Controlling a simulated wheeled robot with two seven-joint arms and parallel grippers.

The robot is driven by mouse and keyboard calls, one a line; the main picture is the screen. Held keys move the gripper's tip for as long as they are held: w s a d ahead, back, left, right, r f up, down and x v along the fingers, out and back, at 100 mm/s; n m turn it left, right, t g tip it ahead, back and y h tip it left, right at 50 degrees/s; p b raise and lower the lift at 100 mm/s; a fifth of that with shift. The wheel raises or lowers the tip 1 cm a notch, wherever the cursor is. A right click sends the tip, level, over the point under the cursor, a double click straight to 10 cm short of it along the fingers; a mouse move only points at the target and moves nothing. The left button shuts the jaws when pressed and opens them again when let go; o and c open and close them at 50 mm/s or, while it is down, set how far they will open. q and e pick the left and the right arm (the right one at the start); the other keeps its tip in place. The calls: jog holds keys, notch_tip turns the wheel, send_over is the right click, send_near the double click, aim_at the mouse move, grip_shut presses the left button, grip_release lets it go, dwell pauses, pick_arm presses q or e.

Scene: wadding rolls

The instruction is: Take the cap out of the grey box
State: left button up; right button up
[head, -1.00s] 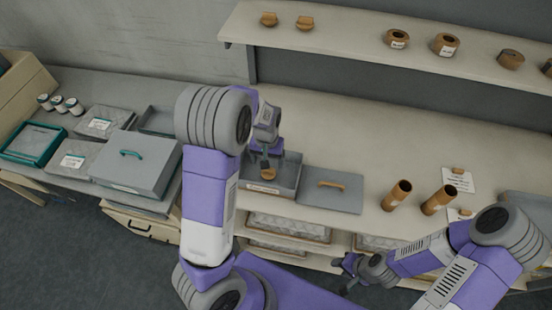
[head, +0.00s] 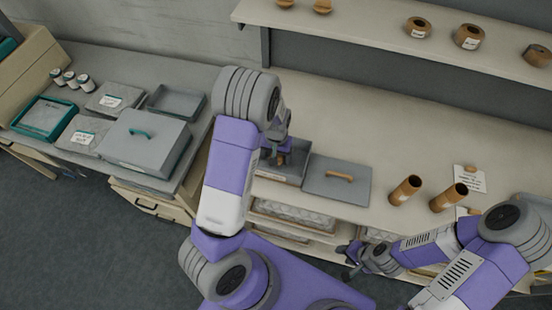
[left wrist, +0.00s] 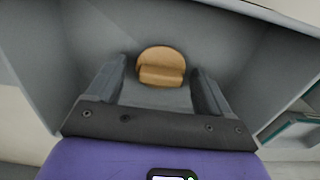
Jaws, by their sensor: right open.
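The cap (left wrist: 160,66), a tan wooden disc with a raised grip bar, lies inside the grey box (left wrist: 262,50) in the left wrist view. My left gripper (left wrist: 157,88) reaches down into the box with its fingers apart. The cap shows between and just beyond the fingertips, with a gap on each side. In the head view the grey box (head: 296,178) is partly hidden by my left arm, and the left gripper (head: 282,156) is small inside it. My right gripper (head: 348,266) is open and empty, low in front of the shelves.
A grey lid (head: 330,190) with a tan handle lies right of the box. Two brown tubes (head: 405,190) stand further right. A closed grey case (head: 145,150) and an open grey tray (head: 176,102) are at left. A high shelf (head: 370,38) holds several tan pieces.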

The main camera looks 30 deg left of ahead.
pick_arm(q)
jog(key=c, duration=1)
jog(key=shift+o, duration=0.2)
